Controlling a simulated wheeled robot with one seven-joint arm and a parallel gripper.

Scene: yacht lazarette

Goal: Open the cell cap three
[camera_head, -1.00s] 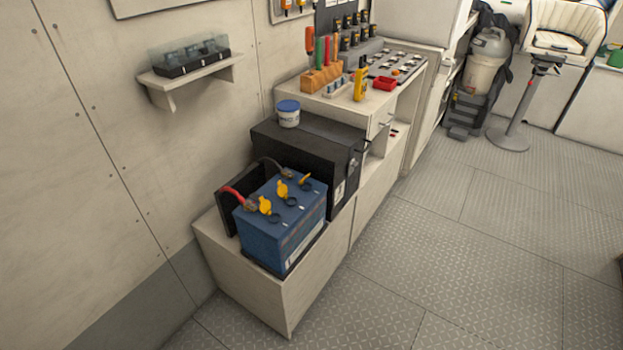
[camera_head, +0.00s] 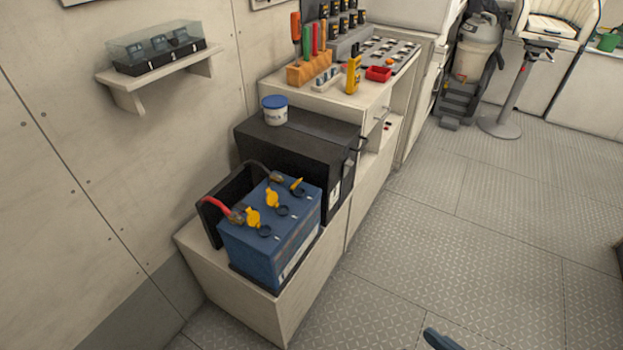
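A blue battery (camera_head: 262,255) stands on a low light cabinet in the head view. Three yellow cell caps show on its top: a near one (camera_head: 253,218), a middle one (camera_head: 272,198) and a far one (camera_head: 296,185). The near and middle caps stand up beside dark round rings; the far one looks flatter and smaller. No numbers are readable on them. A red cable (camera_head: 217,204) and a dark cable run to the battery's left and back side. My gripper is not recognisable in view; only a dark blue part, possibly of my arm, shows at the bottom edge, apart from the battery.
A black box (camera_head: 295,155) with a white, blue-lidded tub (camera_head: 275,110) stands right behind the battery. A tool-covered counter (camera_head: 345,105) lies beyond. A wall shelf (camera_head: 165,80) holds a clear-lidded case. The metal floor (camera_head: 450,230) to the right is clear.

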